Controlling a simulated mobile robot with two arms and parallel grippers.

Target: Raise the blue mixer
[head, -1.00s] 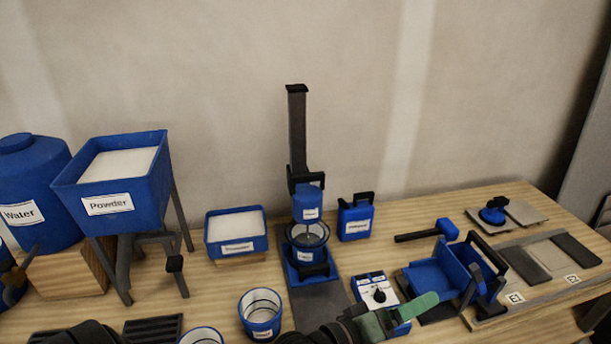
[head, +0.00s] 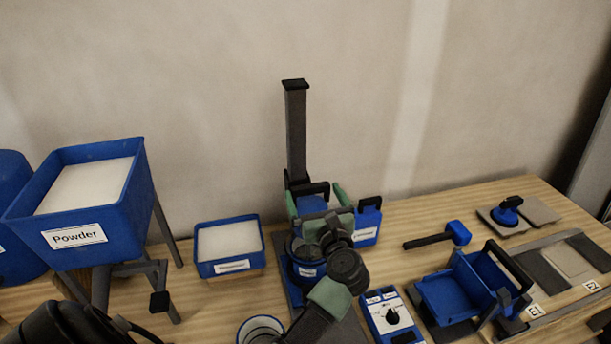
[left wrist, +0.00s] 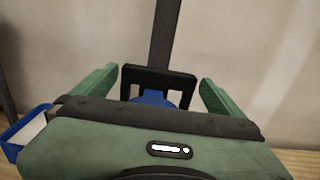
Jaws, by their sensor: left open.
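The blue mixer (head: 313,204) sits on a dark upright post (head: 296,135), above a blue bucket (head: 305,270) on the stand's base. Its black handle (left wrist: 158,72) shows in the left wrist view, with a little of the blue mixer body below it. My left gripper (head: 316,197) is open, with one green finger on each side of the mixer and handle. In the left wrist view there is a visible gap between the handle and each finger of the gripper (left wrist: 155,90). My gripper and wrist hide much of the mixer's lower part. My right gripper is not in view.
A blue jug (head: 367,222) stands close right of the mixer. A control box (head: 391,316) with a dial is in front. A tray of white material (head: 228,268) and the powder hopper (head: 85,215) stand left. A mallet (head: 440,236) lies to the right.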

